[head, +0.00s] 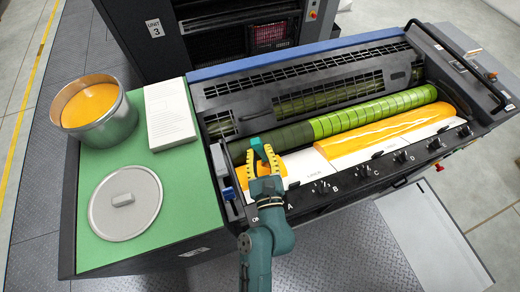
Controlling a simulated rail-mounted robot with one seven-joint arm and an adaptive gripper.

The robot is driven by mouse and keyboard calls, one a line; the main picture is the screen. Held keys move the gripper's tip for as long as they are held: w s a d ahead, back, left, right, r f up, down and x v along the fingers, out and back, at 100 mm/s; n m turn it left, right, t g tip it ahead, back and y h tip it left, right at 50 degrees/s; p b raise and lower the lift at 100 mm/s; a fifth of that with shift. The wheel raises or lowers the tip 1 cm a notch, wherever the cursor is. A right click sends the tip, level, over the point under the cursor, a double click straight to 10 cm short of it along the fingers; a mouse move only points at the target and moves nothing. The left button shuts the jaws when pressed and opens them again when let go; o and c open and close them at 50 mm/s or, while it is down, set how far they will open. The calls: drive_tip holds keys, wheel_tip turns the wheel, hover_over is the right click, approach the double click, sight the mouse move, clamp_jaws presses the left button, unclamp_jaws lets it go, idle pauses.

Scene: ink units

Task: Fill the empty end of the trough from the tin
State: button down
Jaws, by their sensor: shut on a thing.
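The tin (108,122) stands open at the upper left of the green top, with yellow ink (90,101) inside. The trough holds a long mass of yellow ink (385,137) on the right. A bare white liner (312,168) shows left of that. More yellow ink (240,187) lies at the trough's left end, partly hidden by my gripper. My gripper (261,150) is over this left end, by the dark part of the roller (290,136). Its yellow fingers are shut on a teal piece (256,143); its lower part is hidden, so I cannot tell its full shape.
A round grey lid (125,202) and a white paper stack (170,115) rest on the green top (185,215). A slotted guard (300,85) stands behind the roller. A row of black knobs (375,172) lines the trough's front. A small blue part (227,192) is left of my gripper.

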drive_tip(key=w+d+f+b, duration=0.3)
drive_tip(key=w+d+b, duration=0.2)
drive_tip(key=d+b, duration=0.3)
drive_tip(key=shift+d+b, duration=0.3)
drive_tip(key=shift+d, duration=1.5)
drive_tip(key=shift+w+f+b, duration=0.1)
drive_tip(key=shift+f+b, duration=0.3)
drive_tip(key=shift+f, duration=0.35)
drive_tip(key=shift+r, duration=0.1)
wheel_tip(320, 180, up, 10)
drive_tip(key=p, duration=1.1)
drive_tip(key=shift+r, duration=0.2)
